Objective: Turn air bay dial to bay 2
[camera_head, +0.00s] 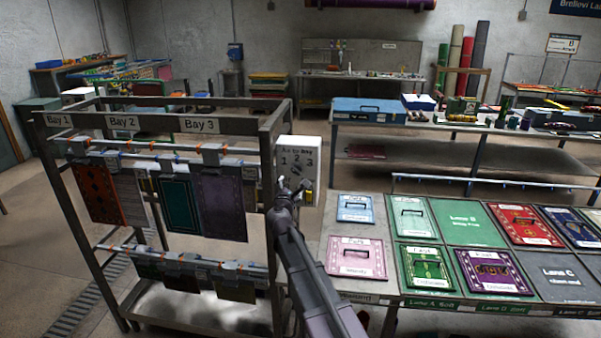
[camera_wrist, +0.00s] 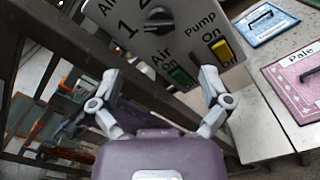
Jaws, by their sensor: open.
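The air bay dial (camera_wrist: 158,20) is a round black knob on a white control box (camera_head: 301,150) fixed at the right post of the bay rack. The box is marked for bays 1, 2 and 3. Which number the dial points to I cannot tell. My gripper (camera_wrist: 162,84) is open and empty in front of the box's lower part, below the dial. In the head view my gripper (camera_head: 291,188) covers part of the box near the switches.
The metal rack (camera_head: 160,124), labelled Bay 1 to Bay 3, holds hanging rugs left of the box. A table (camera_head: 372,288) with pale and coloured sample panels stands close on the right. Its edge (camera_wrist: 262,148) is near my gripper's right side.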

